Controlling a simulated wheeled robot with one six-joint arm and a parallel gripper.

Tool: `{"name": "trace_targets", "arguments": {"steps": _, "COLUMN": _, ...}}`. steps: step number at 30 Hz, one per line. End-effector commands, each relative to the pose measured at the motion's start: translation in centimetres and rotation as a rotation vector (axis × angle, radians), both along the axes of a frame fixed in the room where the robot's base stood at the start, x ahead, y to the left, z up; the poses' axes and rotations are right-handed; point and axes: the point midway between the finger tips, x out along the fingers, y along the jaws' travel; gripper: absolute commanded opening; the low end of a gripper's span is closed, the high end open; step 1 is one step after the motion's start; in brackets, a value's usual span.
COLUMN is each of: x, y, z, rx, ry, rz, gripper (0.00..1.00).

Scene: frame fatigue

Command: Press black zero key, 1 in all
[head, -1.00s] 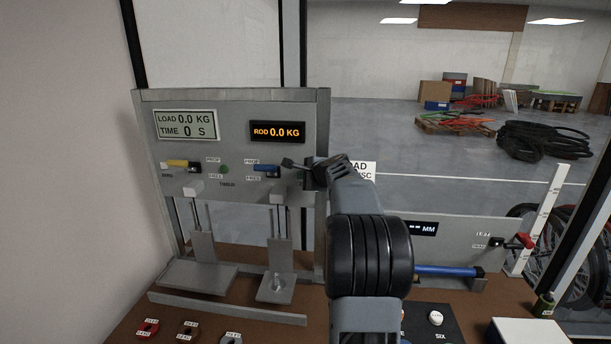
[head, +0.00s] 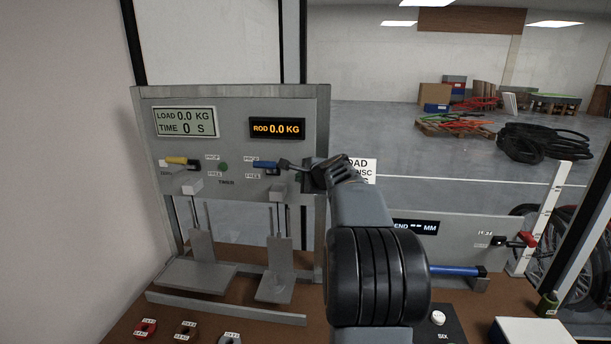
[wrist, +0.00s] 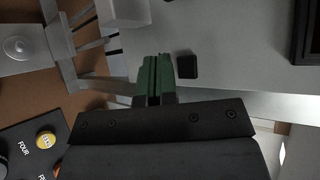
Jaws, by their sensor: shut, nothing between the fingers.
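A small black square key (wrist: 187,66) sits on the grey panel in the wrist view, just right of my fingertips. I take it for the zero key, though no label on it is readable. In the head view I cannot make it out; my gripper and arm cover that part of the panel. My gripper (wrist: 153,80) has green fingertips that are shut together and empty, beside the key and not over it. In the head view my gripper (head: 287,165) is in front of the panel, close to the blue-handled lever (head: 264,165); contact cannot be told.
The grey panel (head: 236,98) carries a load and time display (head: 185,122), a rod display (head: 277,128) and a yellow-handled lever (head: 176,160). Metal plates (head: 203,248) stand below. A yellow button (wrist: 45,141) on a black pad shows in the wrist view.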

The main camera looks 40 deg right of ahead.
Motion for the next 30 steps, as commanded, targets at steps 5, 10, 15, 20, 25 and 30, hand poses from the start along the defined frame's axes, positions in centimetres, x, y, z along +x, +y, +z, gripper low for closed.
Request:
{"name": "trace_targets", "arguments": {"steps": 5, "x": -1.2, "y": 1.2, "z": -0.2, "rx": -0.001, "ry": -0.001, "rz": 0.001, "gripper": 0.0}}
{"name": "trace_targets", "arguments": {"steps": 10, "x": -1.9, "y": 1.8, "z": -0.1, "rx": 0.0, "ry": 0.001, "rz": 0.0, "gripper": 0.0}}
{"name": "trace_targets", "arguments": {"steps": 15, "x": -2.1, "y": 2.0, "z": 0.0, "rx": 0.0, "ry": 0.0, "rz": 0.0, "gripper": 0.0}}
{"name": "trace_targets", "arguments": {"steps": 20, "x": -2.1, "y": 2.0, "z": 0.0, "rx": 0.0, "ry": 0.0, "rz": 0.0, "gripper": 0.0}}
{"name": "trace_targets", "arguments": {"steps": 25, "x": -2.0, "y": 2.0, "z": 0.0, "rx": 0.0, "ry": 0.0, "rz": 0.0, "gripper": 0.0}}
{"name": "trace_targets", "arguments": {"steps": 30, "x": -2.1, "y": 2.0, "z": 0.0, "rx": 0.0, "ry": 0.0, "rz": 0.0, "gripper": 0.0}}
